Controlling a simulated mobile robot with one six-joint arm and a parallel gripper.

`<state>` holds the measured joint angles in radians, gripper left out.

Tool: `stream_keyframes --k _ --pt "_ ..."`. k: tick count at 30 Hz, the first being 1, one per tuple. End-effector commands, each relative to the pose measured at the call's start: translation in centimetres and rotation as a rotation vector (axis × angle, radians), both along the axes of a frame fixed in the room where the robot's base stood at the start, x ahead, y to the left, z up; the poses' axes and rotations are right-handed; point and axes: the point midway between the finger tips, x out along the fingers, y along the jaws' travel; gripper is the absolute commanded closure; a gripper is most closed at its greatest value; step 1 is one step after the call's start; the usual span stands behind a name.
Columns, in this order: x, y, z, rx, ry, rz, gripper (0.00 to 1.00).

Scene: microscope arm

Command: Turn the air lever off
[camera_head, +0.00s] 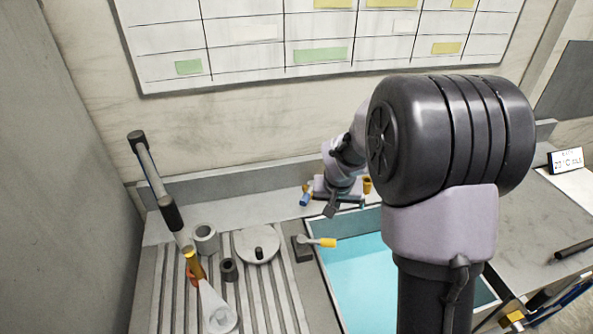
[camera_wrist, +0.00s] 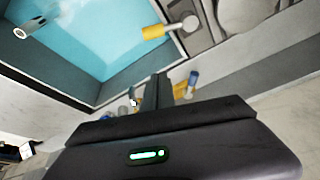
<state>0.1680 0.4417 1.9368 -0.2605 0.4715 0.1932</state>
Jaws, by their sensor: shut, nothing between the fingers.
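A lever with a yellow grip (camera_head: 326,242) and a grey arm stands on a small dark base beside the blue basin, its grip pointing right over the basin rim. In the wrist view this lever (camera_wrist: 155,32) shows at the top, beyond my fingers. My gripper (camera_head: 331,210) is shut and empty, behind and above the lever and apart from it. Its dark fingers also show in the wrist view (camera_wrist: 158,80). Small blue (camera_head: 305,197) and yellow (camera_head: 367,186) fittings sit near my gripper at the back ledge, partly hidden by it. I see no label naming the air lever.
The blue basin (camera_head: 350,275) lies right of the lever. A ribbed drainboard (camera_head: 265,300) to the left holds a round lidded plate (camera_head: 257,246), a grey cup (camera_head: 205,238) and a clear flask (camera_head: 218,312). A wall board (camera_head: 325,50) hangs behind. My arm hides part of the basin.

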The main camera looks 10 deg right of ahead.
Motion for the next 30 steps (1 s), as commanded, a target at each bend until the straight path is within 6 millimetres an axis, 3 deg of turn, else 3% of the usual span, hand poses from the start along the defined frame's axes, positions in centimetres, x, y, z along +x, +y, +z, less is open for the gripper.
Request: stream_keyframes --k 4,16,30 --pt "1.0 -0.8 -1.6 -0.009 0.013 0.006 1.0" --pt "1.3 -0.9 -2.7 -0.009 0.015 0.007 1.0" --pt "4.0 -1.9 -11.7 -0.008 0.016 0.007 1.0"
